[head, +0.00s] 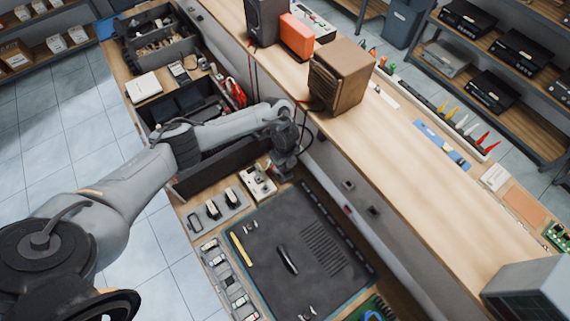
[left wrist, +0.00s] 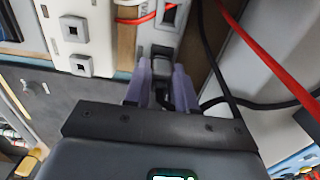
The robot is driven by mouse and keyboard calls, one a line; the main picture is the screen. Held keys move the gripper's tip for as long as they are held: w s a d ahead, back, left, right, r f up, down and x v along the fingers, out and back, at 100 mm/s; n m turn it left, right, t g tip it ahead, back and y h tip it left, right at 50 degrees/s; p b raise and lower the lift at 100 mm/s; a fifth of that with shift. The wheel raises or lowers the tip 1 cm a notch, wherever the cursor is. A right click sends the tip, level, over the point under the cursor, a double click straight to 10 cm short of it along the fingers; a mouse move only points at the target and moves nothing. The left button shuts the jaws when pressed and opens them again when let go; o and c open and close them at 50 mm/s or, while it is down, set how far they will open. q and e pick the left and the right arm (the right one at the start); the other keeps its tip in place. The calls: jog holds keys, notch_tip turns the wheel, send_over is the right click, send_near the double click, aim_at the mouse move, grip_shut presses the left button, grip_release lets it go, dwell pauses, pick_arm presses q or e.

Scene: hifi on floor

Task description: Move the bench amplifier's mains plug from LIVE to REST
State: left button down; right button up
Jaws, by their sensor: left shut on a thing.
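My left gripper (head: 284,168) is low at the wall side of the bench, beside a white socket block (head: 258,183). In the left wrist view its fingers (left wrist: 160,88) are closed around a dark grey mains plug (left wrist: 162,66). The plug sits just right of the white socket block (left wrist: 80,32), which shows square dark openings. Whether the plug touches a socket I cannot tell. A black cable (left wrist: 212,100) loops close to the fingers on the right. LIVE and REST labels are not readable. My right gripper is out of view.
A dark mat (head: 285,245) with small tools lies in front. Open trays (head: 190,105) stand behind my arm. A brown box-shaped unit (head: 342,75) stands on the raised shelf (head: 410,140). A red cable (left wrist: 265,55) crosses near the gripper.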

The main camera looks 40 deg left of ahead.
pick_arm(q)
jog(key=shift+f, duration=0.3)
dwell(0.6)
jog(key=c, duration=0.8)
grip_release()
jog(key=shift+c, duration=0.2)
